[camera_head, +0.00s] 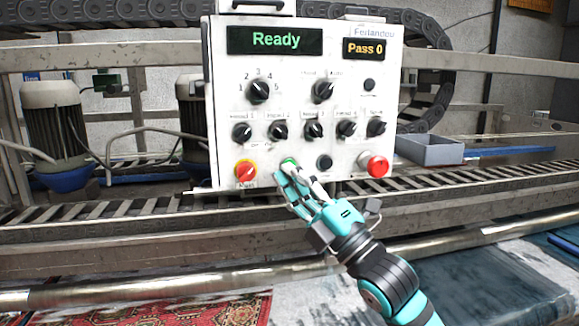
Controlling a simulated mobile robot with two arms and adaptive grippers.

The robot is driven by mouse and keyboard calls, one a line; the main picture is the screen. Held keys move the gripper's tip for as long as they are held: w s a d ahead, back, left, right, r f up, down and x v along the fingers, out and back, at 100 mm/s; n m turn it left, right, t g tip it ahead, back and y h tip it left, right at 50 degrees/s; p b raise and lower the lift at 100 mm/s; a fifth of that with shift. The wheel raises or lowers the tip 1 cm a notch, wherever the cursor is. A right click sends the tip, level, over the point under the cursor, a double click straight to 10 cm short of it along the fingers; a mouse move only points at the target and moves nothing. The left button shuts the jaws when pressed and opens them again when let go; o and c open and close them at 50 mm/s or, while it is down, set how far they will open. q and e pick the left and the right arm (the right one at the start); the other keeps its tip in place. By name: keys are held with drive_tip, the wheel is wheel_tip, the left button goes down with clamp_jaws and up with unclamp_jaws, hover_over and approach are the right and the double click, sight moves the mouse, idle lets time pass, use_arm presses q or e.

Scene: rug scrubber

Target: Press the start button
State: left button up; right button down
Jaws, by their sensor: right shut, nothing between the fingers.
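The white control panel (225,100) stands upright in the middle of the head view. Its green display (275,40) reads "Ready" and its amber display (364,49) reads "Pass 0". A green button (289,161) sits in the bottom row, partly hidden behind my right gripper. My right gripper (288,171) is shut and empty, its fingertips at the lower edge of the green button. I cannot tell whether they touch it. My left gripper is not in view.
Left of the green button is a red-and-yellow power switch (246,171); to its right are a black button (324,162) and a red stop button (375,166). Several black knobs fill the panel above. A grey bin (430,149) and metal rails (480,219) lie around it.

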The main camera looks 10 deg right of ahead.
drive_tip(key=shift+w, duration=0.1)
drive_tip(key=shift+w, duration=0.35)
